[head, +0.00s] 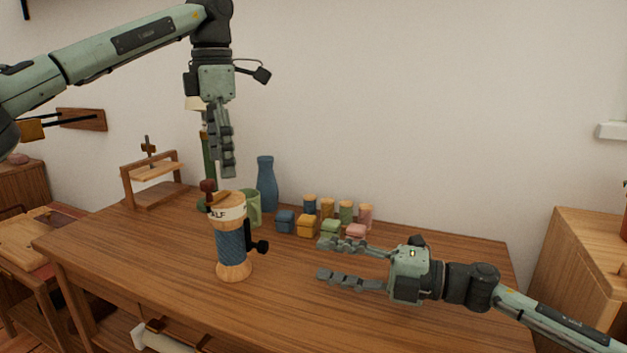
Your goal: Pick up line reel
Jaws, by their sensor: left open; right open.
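The line reel (232,243) stands upright near the front left of the wooden table (290,290). It has a wooden base and top, blue line wound on its middle, a pale lettered band and a dark side knob. My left gripper (228,172) hangs pointing down above and behind the reel's top, apart from it. Its fingers are seen nearly edge-on; it is open and empty. My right gripper (322,260) is open and empty, low over the table to the right of the reel. Its fingers point left towards the reel, with a clear gap between.
A blue vase (267,184), a green mug (253,208) and several small coloured blocks (308,226) and cylinders (327,208) stand behind the reel. A wooden press-like frame (152,180) is at the back left. The table's front is clear.

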